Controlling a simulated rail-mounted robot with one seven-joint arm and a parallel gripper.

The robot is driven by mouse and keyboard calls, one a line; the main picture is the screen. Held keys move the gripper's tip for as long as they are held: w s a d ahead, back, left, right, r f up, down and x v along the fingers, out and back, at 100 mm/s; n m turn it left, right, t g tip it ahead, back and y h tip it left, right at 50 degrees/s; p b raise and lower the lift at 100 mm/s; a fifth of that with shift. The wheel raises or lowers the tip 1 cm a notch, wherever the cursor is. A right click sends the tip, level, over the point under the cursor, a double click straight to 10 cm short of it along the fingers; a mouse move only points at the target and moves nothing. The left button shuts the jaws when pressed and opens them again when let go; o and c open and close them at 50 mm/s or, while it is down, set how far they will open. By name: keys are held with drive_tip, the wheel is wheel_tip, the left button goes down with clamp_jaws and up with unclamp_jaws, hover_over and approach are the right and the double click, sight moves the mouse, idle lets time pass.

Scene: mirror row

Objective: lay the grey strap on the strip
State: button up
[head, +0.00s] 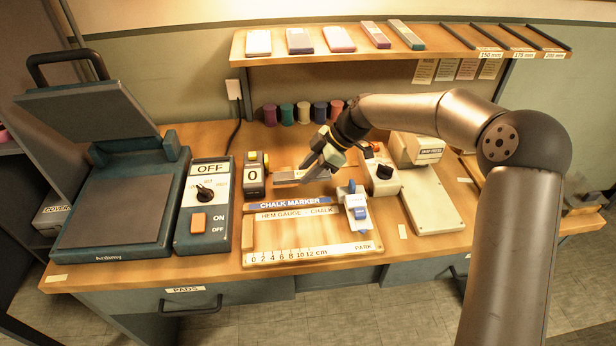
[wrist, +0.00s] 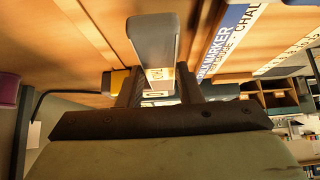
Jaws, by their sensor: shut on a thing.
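My gripper (head: 313,166) is over the middle of the bench, behind the chalk marker board (head: 262,236). In the wrist view its two fingers (wrist: 160,88) are closed on the sides of a grey strap (wrist: 152,40), which sticks out beyond them. In the head view a flat grey piece (head: 288,177) shows at the fingertips, apparently the same strap. I cannot tell whether it touches the bench. The board has a blue label, a hem gauge line and a white centimetre scale. I cannot tell for sure which part is the strip.
A counter box (head: 254,178) reading 0 stands left of my gripper. A blue-and-white slider (head: 356,205) sits at the board's right end. A knob box (head: 381,174) is to the right, the OFF switch box (head: 205,200) and press (head: 120,213) to the left. Several spools stand behind.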

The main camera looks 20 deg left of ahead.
drive_tip(key=shift+w+a+f, duration=0.1)
drive_tip(key=shift+a+f, duration=0.05)
drive_tip(key=shift+f, duration=1.6)
drive_tip(key=shift+f, duration=0.2)
drive_tip(key=o, duration=1)
drive_tip(key=shift+r, duration=0.1)
drive_tip(key=v, duration=1.2)
drive_tip(key=s+d+m+t+h, duration=0.1)
drive_tip(key=s+d+m+h, duration=0.1)
drive_tip(key=s+d+m, duration=0.4)
drive_tip(key=s+d+m+t+h, duration=0.1)
drive_tip(key=s+d+m+h, duration=0.1)
drive_tip(key=s+d+m, duration=0.4)
drive_tip(key=s+d+m+t+h, duration=0.1)
drive_tip(key=s+d+m+h, duration=0.1)
drive_tip(key=s+d+m, duration=0.5)
drive_tip(key=shift+s+d+h, duration=0.15)
drive_tip(key=shift+s+d, duration=1.15)
drive_tip(key=shift+d, duration=0.25)
drive_tip(key=shift+s+d+h, duration=0.15)
drive_tip(key=shift+s+d, duration=1.1)
drive_tip(key=shift+d, duration=0.35)
drive_tip(key=shift+o, duration=0.4)
drive_tip(key=s+d+f+m, duration=0.2)
drive_tip(key=s+d+m, duration=0.1)
drive_tip(key=s, duration=0.3)
drive_tip(key=shift+s+m, duration=0.15)
drive_tip(key=shift+m, duration=0.45)
